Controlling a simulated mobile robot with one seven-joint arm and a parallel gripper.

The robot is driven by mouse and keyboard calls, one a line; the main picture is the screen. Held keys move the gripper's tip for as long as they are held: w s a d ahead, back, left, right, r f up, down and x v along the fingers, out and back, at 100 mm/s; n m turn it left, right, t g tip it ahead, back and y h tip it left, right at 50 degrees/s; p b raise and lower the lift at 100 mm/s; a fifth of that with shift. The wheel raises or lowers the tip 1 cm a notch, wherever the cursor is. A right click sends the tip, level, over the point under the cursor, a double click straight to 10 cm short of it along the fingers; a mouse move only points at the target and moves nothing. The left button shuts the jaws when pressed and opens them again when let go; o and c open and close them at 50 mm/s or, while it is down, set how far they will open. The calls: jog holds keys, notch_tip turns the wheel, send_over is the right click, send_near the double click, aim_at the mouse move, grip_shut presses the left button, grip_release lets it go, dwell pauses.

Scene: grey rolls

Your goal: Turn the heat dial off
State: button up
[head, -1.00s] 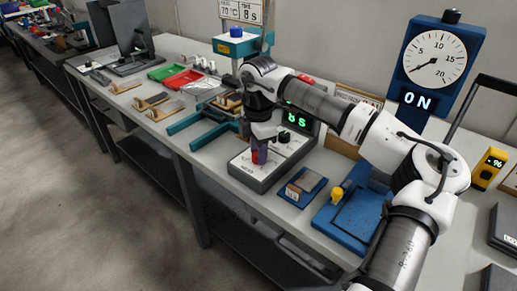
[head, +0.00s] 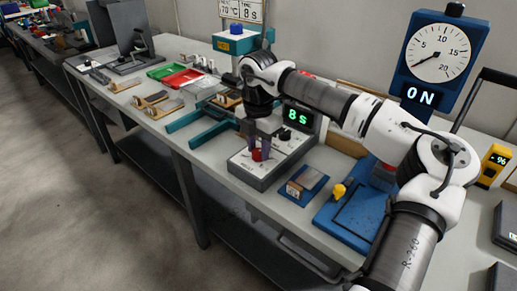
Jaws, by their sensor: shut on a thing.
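A grey control box (head: 238,164) with a light top panel sits near the front edge of the bench. A red dial (head: 257,155), which looks like the heat dial, is on its top. My gripper (head: 259,147) points straight down over the box. Its two dark fingers are shut on the red dial, one at each side, and partly hide it. The dial's pointer and markings are too small to read. Dark knobs (head: 284,138) and a green display (head: 298,117) reading "8s" are farther back on the box.
A blue stand with a white gauge (head: 441,52) shows "ON" at the right. A small blue tray (head: 317,184) lies right of the box. A teal frame (head: 190,128) is close on the left. My arm crosses above the bench's right part.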

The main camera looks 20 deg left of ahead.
jog(key=n, duration=0.3)
jog(key=shift+n+b, duration=0.3)
jog(key=shift+n, duration=0.1)
jog(key=n, duration=0.7)
jog(key=shift+r, duration=0.1)
jog(key=n, duration=0.4)
jog(key=shift+w+n, duration=0.1)
jog(key=shift+n, duration=0.2)
jog(key=n, duration=0.3)
jog(key=shift+n, duration=0.4)
jog(key=n, duration=0.4)
jog(key=shift+p, duration=0.4)
jog(key=n, duration=0.4)
jog(key=shift+n+p, duration=0.35)
jog(key=shift+n, duration=1.55)
